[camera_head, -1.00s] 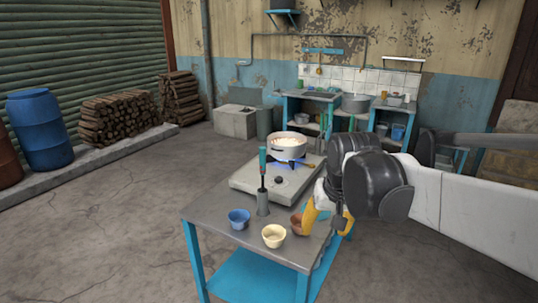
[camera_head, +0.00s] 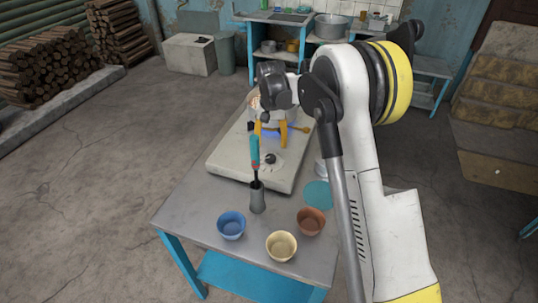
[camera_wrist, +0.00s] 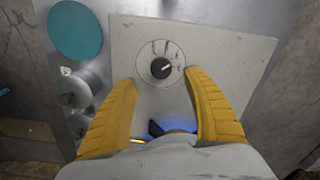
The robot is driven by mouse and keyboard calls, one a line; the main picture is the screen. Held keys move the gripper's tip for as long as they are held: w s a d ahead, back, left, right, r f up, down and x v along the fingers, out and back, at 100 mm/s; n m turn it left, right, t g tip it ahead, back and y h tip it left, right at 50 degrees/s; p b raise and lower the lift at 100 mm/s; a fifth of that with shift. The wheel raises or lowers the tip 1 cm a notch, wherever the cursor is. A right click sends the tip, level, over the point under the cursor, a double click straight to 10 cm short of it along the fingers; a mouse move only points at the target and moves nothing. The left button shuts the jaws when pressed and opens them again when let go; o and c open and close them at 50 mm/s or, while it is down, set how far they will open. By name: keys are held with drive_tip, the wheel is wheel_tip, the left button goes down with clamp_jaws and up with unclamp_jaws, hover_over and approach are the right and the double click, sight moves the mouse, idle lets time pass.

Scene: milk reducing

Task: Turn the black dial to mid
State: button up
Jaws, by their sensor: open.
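The black dial (camera_wrist: 161,68) sits on a round light plate with dark marks on the pale stove (camera_wrist: 225,55). Its pale pointer line slants to the upper right in the wrist view. In the head view the dial (camera_head: 270,158) shows on the front of the stove (camera_head: 228,158). My gripper (camera_wrist: 160,79) is open, with its two yellow fingers on either side of the dial's near area and apart from it. In the head view my gripper (camera_head: 271,140) points down above the stove, behind the dial. A blue flame (camera_wrist: 156,128) shows between the fingers.
A pot (camera_head: 255,103) is mostly hidden behind my gripper. A teal-handled tool (camera_head: 255,152) stands in a grey holder (camera_head: 257,199) in front of the stove. Blue (camera_head: 231,226), cream (camera_head: 281,246) and brown (camera_head: 311,222) bowls and a teal disc (camera_head: 318,195) are on the table.

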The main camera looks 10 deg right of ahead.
sight(270, 157)
wheel_tip(270, 157, down, 7)
drive_tip(key=shift+w+f+b, duration=0.1)
drive_tip(key=shift+w+b, duration=0.05)
drive_tip(key=shift+b, duration=0.75)
drive_tip(key=shift+c, duration=0.2)
drive_tip(key=c, duration=1.2)
drive_tip(key=shift+n, duration=0.3)
drive_tip(key=n, duration=0.3)
drive_tip(key=shift+n, duration=2)
